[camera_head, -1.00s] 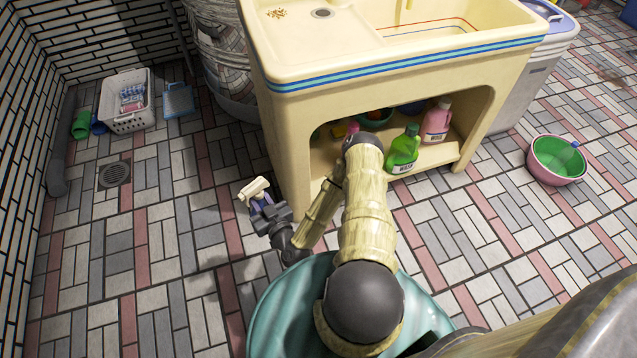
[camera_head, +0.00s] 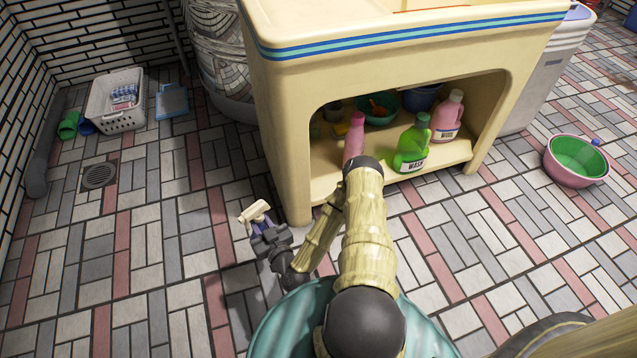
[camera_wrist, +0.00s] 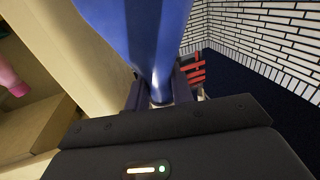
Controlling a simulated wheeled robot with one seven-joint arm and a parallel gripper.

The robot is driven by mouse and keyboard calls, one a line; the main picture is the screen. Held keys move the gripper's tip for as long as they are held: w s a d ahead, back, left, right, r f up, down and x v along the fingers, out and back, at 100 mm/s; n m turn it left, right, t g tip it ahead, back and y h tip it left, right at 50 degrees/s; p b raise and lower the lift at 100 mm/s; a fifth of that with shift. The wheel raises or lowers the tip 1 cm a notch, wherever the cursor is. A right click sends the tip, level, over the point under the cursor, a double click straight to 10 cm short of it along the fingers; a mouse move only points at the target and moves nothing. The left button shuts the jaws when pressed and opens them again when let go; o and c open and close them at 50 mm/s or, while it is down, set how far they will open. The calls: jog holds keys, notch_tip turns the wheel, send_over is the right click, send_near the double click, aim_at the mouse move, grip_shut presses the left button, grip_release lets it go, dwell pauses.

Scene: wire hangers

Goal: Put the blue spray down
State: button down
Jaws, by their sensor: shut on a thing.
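The blue spray (camera_head: 262,225) is a blue bottle with a cream trigger head. My gripper (camera_head: 268,238) is shut on it and holds it upright or nearly so, left of the sink cabinet's front leg. In the wrist view the blue body of the spray (camera_wrist: 140,35) fills the top middle, between the two fingers of my gripper (camera_wrist: 160,92). The lower part of the bottle is hidden by the gripper in the head view. How high it is above the floor I cannot tell.
The cream sink cabinet (camera_head: 283,110) has a low shelf with a green bottle (camera_head: 412,147), pink bottles (camera_head: 447,117) and bowls. A white basket (camera_head: 117,100) stands at the left wall near a drain (camera_head: 99,176). A pink-green basin (camera_head: 577,160) is at right.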

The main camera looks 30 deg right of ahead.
notch_tip(320, 180, down, 9)
jog(key=b, duration=0.7)
jog(key=shift+b, duration=0.4)
jog(key=shift+a, duration=0.1)
jog(key=shift+r, duration=0.1)
